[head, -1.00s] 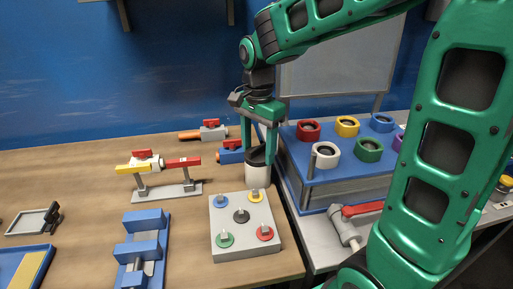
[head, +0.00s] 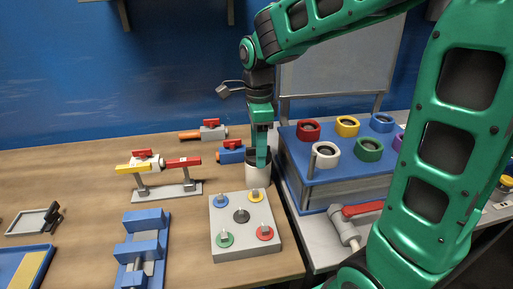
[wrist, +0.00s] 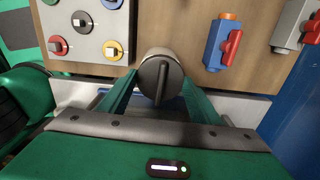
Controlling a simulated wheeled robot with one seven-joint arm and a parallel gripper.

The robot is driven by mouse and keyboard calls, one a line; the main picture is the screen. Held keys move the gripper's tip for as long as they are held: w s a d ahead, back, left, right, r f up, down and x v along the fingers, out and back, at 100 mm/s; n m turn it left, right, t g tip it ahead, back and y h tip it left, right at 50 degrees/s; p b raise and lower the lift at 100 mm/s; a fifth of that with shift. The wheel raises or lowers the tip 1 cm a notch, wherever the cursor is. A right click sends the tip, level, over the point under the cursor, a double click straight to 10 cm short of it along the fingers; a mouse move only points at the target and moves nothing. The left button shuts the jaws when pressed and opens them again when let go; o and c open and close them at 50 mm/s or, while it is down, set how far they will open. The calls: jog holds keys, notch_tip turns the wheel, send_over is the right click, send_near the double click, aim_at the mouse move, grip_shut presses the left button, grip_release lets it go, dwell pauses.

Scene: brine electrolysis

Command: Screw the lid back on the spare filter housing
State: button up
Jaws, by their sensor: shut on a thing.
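The spare filter housing (head: 257,178) is a white upright cylinder near the right edge of the wooden table. The dark round lid (wrist: 152,78) with a raised bar across its face is between my fingers in the wrist view. In the head view the dark top sits at the housing's mouth; I cannot tell how far it is threaded. My gripper (head: 261,160) points down over the housing and is shut on the lid, one finger on each side in the wrist view (wrist: 160,92). My gripper partly hides the lid in the head view.
A grey block with coloured knobs (head: 226,244) stands just in front of the housing. A blue valve with a red handle (head: 231,154) is close on its left. A blue box with coloured rings (head: 322,185) is close on the right.

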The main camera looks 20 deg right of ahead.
jog(key=o, duration=1.2)
